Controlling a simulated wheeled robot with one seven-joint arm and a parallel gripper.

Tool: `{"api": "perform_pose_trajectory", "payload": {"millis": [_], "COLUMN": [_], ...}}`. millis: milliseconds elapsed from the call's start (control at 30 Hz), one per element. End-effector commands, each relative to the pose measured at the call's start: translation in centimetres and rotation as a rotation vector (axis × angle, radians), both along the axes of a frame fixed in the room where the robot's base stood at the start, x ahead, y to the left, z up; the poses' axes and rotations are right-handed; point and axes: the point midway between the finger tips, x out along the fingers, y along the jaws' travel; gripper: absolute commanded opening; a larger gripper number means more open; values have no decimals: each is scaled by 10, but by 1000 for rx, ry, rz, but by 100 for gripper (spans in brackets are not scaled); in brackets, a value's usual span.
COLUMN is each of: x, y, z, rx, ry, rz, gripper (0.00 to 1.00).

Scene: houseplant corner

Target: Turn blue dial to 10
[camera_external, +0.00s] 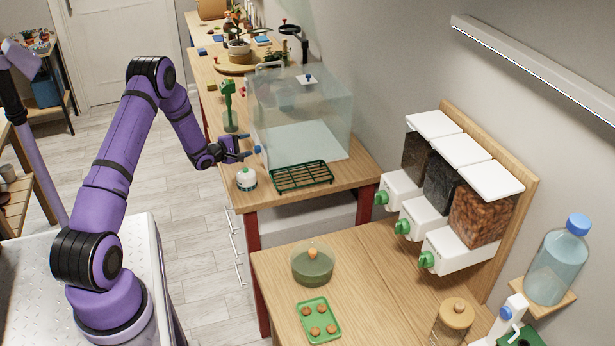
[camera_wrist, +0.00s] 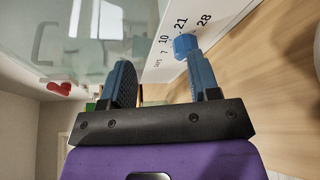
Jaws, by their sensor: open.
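The blue dial (camera_wrist: 185,45) sits on a white panel (camera_wrist: 150,68) in the wrist view. In the external view my gripper (camera_external: 248,145) is at the near left edge of the clear tank, where a small blue spot (camera_external: 257,149) may be the dial.
The clear tank (camera_external: 325,100) stands on the wooden counter beside my gripper. Dispensers (camera_external: 435,215) and a bowl (camera_external: 313,270) are nearer the camera.

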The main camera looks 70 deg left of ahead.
Motion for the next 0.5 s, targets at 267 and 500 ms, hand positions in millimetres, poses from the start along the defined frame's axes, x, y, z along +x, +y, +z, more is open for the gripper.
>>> {"api": "perform_pose_trajectory", "payload": {"millis": [267, 500], "x": [-48, -84], "y": [-37, -65], "z": [3, 7], "rx": [-6, -6], "ry": [2, 3], "rz": [-1, -1], "gripper": [56, 56]}}
